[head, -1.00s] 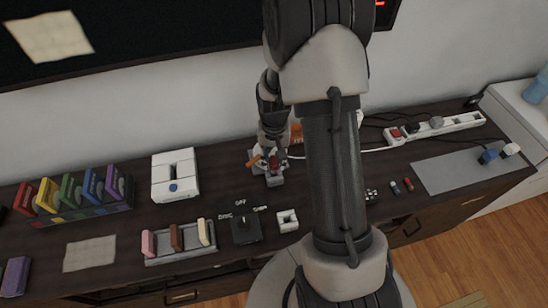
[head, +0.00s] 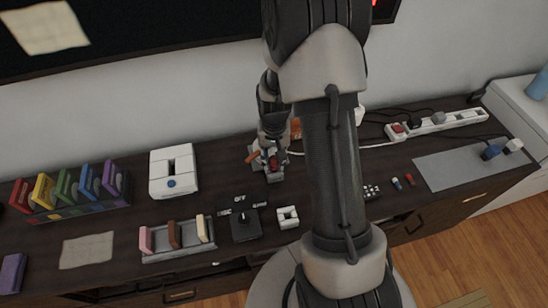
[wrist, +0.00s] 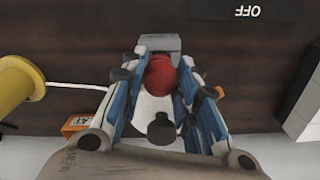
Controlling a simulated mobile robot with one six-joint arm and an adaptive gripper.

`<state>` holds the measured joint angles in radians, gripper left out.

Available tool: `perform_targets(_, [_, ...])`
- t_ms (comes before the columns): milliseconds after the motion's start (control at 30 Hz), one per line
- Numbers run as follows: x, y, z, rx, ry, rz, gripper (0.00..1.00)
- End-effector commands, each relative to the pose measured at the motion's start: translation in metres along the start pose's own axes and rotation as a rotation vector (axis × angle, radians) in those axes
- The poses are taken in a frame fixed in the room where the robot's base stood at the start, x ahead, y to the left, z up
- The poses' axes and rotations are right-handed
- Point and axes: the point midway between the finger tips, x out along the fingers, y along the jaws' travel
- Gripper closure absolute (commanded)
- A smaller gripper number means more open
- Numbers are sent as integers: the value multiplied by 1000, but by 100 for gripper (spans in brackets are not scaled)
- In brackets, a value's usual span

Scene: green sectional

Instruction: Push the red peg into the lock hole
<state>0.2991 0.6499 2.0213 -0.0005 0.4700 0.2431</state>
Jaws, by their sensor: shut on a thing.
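The red peg (wrist: 160,74) shows between the two fingers of my gripper (wrist: 160,88) in the wrist view. My gripper is shut on it. A grey block (wrist: 158,43), which looks like the lock, lies just beyond the peg. The peg's far end and the hole are hidden, so I cannot tell how deep the peg sits. In the head view my gripper (head: 272,152) points down over the grey lock block (head: 274,176), and a bit of the red peg (head: 273,162) shows there. An orange part (head: 253,157) sticks out at the block's left.
A white box (head: 173,187) stands left of the lock. A black switch box (head: 245,226) and a small white block (head: 287,217) lie in front. A power strip (head: 440,123) lies at the right. A yellow spool (wrist: 15,88) shows in the wrist view.

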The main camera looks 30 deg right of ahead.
Motion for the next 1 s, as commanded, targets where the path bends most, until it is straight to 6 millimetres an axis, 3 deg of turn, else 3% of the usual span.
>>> perform_targets(500, [14,0,0,0,0,0,95])
perform_targets(533, [14,0,0,0,0,0,71])
perform_targets(867, [13,0,0,0,0,0,49])
perform_targets(1000, [13,0,0,0,0,0,48])
